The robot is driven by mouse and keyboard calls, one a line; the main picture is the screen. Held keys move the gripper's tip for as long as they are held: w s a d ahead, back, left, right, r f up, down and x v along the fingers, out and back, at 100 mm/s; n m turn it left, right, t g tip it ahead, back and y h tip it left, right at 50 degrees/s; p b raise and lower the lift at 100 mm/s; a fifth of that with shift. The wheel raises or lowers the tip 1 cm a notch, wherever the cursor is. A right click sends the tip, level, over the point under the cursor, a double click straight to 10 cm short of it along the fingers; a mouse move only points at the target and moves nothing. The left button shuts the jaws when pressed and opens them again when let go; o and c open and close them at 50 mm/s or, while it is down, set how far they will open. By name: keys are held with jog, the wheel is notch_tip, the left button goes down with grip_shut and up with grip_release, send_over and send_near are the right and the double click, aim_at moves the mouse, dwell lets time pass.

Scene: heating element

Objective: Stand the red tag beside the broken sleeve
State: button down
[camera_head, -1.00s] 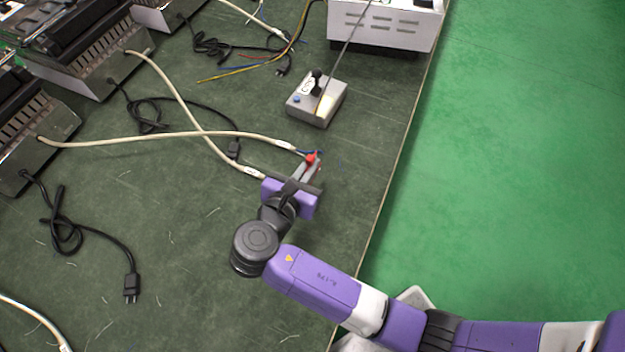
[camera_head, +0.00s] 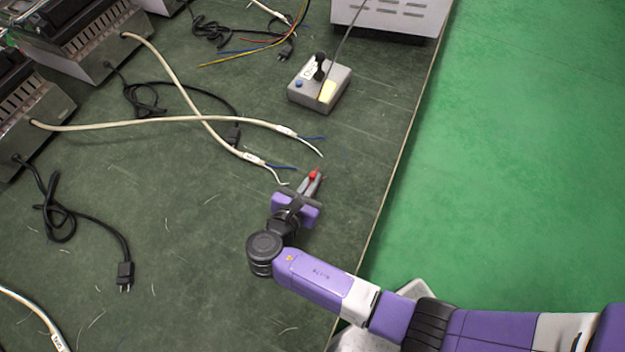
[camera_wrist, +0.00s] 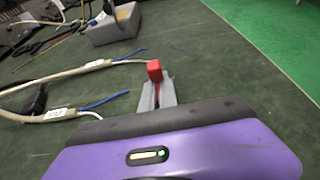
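The red tag (camera_head: 313,175) is a small red block between the tips of my gripper (camera_head: 311,183). In the wrist view the red tag (camera_wrist: 154,71) sticks up beyond the grey fingers (camera_wrist: 158,93), which are closed around it, above the bench. Two off-white cables end just beyond my gripper. The upper cable's labelled end (camera_head: 285,131) and the lower cable's labelled end (camera_head: 253,159) each show a blue and a white wire. Both ends are apart from the tag. I cannot tell which sleeve is broken.
A grey control box (camera_head: 319,86) with a black lever stands beyond the cable ends. Black plug cords (camera_head: 124,272) and heater units (camera_head: 85,45) lie to the left. The dark green bench (camera_head: 190,290) is mostly clear near my gripper; its edge (camera_head: 392,175) runs close on the right.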

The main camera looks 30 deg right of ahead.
jog(key=c, duration=2)
grip_release()
jog(key=shift+f, duration=0.1)
jog(key=shift+c, duration=0.2)
jog(key=o, duration=0.4)
jog(key=shift+a+r, duration=0.1)
jog(key=shift+r, duration=0.15)
jog(key=p+v, duration=0.1)
jog(key=v, duration=1)
jog(key=shift+s+a, duration=0.25)
jog(key=shift+a, duration=0.1)
jog(key=shift+r, duration=0.1)
